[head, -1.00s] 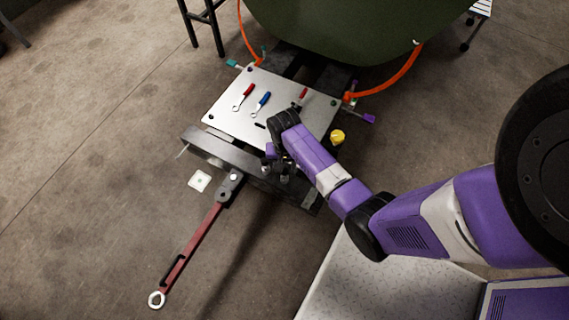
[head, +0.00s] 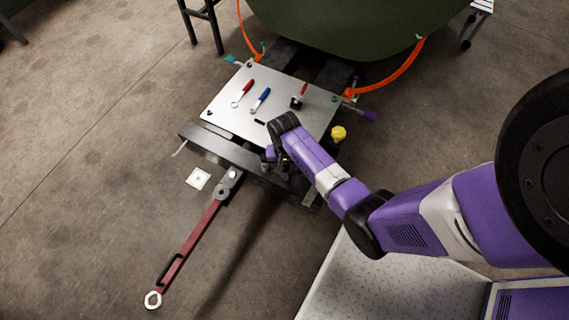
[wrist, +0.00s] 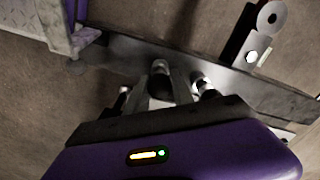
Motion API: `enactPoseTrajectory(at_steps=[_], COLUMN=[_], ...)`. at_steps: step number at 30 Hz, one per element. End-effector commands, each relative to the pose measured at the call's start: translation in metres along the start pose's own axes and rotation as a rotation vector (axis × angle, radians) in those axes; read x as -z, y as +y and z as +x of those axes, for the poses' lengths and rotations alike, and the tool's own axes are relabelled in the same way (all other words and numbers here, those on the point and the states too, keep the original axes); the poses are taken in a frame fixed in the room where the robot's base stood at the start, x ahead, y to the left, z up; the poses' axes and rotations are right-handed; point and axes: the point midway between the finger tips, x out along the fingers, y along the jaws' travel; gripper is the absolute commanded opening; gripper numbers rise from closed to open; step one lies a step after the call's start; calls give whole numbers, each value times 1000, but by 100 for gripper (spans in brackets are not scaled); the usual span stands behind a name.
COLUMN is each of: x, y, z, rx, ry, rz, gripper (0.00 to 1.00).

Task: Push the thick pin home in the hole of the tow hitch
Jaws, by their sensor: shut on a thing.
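My gripper (wrist: 160,88) is shut, and a short dark rounded piece (wrist: 160,67) shows between its fingertips. It looks like the top of the thick pin, but most of it is hidden. In the head view my gripper (head: 277,160) is low over the dark cross beam (head: 222,147) at the cart's front, largely hidden by my wrist. The tow hitch (head: 229,182) joins the beam to the red tow bar (head: 190,245), left of my gripper. In the wrist view the hitch joint (wrist: 262,35) is at upper right. I cannot see the pin's hole or how deep the pin sits.
A white square (head: 198,178) lies on the floor. Open floor lies to the left.

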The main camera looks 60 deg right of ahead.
Motion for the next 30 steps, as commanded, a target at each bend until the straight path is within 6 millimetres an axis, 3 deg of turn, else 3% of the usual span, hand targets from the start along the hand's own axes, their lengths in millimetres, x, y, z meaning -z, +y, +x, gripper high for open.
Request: enactPoseTrajectory(at_steps=[30], x=[0], y=[0], z=[-21], rx=[0], ry=[0], rz=[-1], gripper=[0])
